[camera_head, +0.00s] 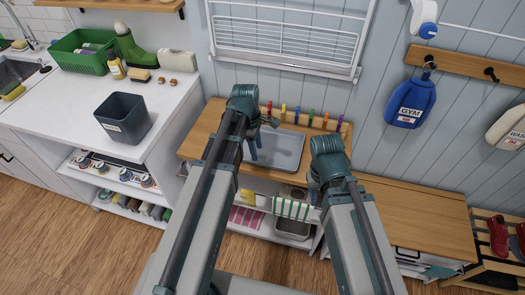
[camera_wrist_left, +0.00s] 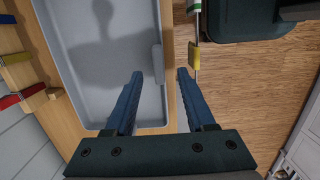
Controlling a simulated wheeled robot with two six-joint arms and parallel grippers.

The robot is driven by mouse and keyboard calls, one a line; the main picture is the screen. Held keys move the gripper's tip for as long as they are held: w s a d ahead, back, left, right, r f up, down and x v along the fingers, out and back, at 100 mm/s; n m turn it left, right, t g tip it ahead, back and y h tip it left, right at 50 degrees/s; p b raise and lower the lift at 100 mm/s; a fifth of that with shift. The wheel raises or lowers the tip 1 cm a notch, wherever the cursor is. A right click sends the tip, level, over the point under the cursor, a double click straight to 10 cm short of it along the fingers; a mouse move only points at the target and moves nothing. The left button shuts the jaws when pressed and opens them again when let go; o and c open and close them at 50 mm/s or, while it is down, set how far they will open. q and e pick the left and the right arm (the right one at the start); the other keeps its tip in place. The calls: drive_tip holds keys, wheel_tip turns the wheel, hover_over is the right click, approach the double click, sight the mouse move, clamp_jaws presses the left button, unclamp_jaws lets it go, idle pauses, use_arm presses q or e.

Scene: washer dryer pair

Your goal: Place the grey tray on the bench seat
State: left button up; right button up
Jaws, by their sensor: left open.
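The grey tray (camera_head: 281,151) lies flat on a wooden counter top in the middle of the head view. In the left wrist view the tray (camera_wrist_left: 75,50) fills the upper left, with a grey tab (camera_wrist_left: 157,64) on its near rim. My left gripper (camera_head: 254,152) is open over the tray's left part; in its wrist view the gripper (camera_wrist_left: 160,75) has one finger over the tray and one beyond the counter edge. Contact cannot be told. My right arm's wrist (camera_head: 329,160) is right of the tray; its fingers are hidden. A low wooden top (camera_head: 415,215), possibly the bench seat, is at right.
Colored pegs (camera_head: 297,116) line the back of the counter. A dark grey bin (camera_head: 123,118) and green basket (camera_head: 80,52) stand on the white counter at left. A shelf with a striped cloth (camera_head: 292,208) is below. Shoes (camera_head: 499,236) sit at far right.

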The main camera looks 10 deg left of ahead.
sight(259, 156)
use_arm(q)
drive_tip(key=shift+f, duration=0.1)
drive_tip(key=f+b, duration=0.3)
drive_tip(key=d+f+b, duration=0.1)
drive_tip(key=f+b, duration=0.1)
clamp_jaws()
idle(0.3)
idle(1.2)
